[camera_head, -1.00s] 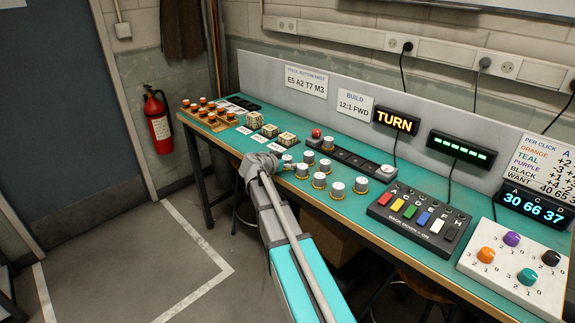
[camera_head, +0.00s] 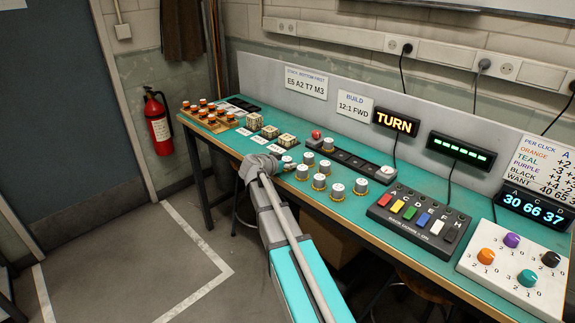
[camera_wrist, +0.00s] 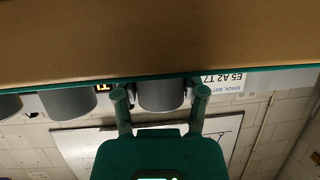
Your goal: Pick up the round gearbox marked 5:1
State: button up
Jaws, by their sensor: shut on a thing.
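Several round gearboxes with grey-white bodies and brass-coloured bases stand on the teal bench mat, such as one nearby gearbox (camera_head: 302,172) and another (camera_head: 338,190). Their markings are too small to read in the head view, so I cannot tell which is 5:1. My gripper (camera_head: 284,167) is at the bench's front edge, at the left end of this group. It is shut on a round gearbox (camera_head: 287,159), whose top shows just beyond the fingers. In the wrist view, the grey body of the held gearbox (camera_wrist: 160,97) sits between both fingers. I cannot tell whether it is lifted.
Square gearboxes (camera_head: 270,131) and an orange-topped set of motors (camera_head: 204,102) stand farther left. A dark rail (camera_head: 350,158) lies behind the round group. A button box (camera_head: 418,218) and a knob panel (camera_head: 516,267) are to the right.

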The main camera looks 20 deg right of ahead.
dwell(0.3)
jog(key=shift+r+p, duration=1)
jog(key=shift+p, duration=0.05)
jog(key=s+a+r+p, duration=0.5)
jog(key=s+r+p, duration=0.6)
jog(key=s, duration=0.2)
jog(key=shift+a, duration=0.2)
